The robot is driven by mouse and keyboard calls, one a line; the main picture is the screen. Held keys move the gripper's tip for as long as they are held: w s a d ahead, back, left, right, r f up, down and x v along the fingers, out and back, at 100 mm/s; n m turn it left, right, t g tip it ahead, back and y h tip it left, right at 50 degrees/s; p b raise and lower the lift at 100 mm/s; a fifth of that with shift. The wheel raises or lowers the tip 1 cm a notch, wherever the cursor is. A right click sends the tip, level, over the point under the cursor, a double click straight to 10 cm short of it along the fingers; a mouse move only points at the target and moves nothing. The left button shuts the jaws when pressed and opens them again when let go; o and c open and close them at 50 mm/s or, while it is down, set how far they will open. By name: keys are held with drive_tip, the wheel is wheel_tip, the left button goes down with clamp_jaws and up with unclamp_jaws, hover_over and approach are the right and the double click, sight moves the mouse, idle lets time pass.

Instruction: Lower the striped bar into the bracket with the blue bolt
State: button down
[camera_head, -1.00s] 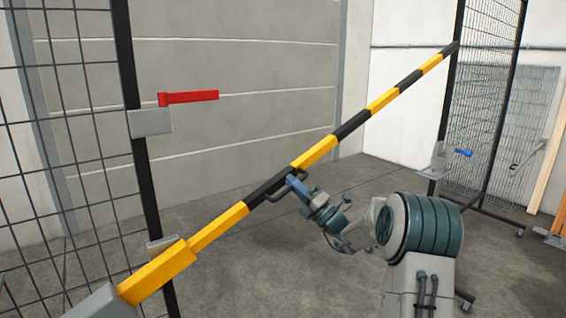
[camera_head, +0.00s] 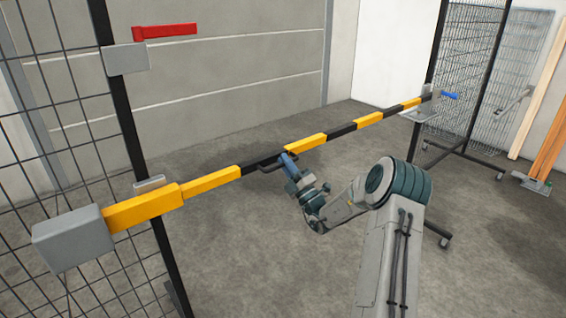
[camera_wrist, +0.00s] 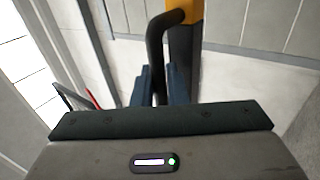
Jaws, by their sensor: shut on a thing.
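The yellow and black striped bar (camera_head: 305,144) spans the gap between two mesh fence posts, sloping slightly up to the right. Its left end carries a grey block (camera_head: 72,237). My gripper (camera_head: 287,160) is shut on the bar's dark handle near mid-length; the handle (camera_wrist: 156,50) also shows between the fingers in the wrist view. The grey bracket (camera_head: 420,114) with the blue bolt (camera_head: 449,96) is on the right post. The bar's far tip is at this bracket; I cannot tell whether it rests on the bracket floor.
A grey plate with a red lever (camera_head: 165,32) is on the left post (camera_head: 125,110). Mesh panels stand at the left and back right. Wooden boards (camera_head: 550,145) lean at the far right. The concrete floor under the bar is clear.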

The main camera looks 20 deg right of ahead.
drive_tip(key=shift+f, duration=0.5)
drive_tip(key=c, duration=1.8)
unclamp_jaws()
drive_tip(key=shift+a, duration=0.1)
drive_tip(key=shift+s, duration=0.1)
drive_tip(key=b+v, duration=0.1)
drive_tip(key=v, duration=1.2)
drive_tip(key=shift+s, duration=0.4)
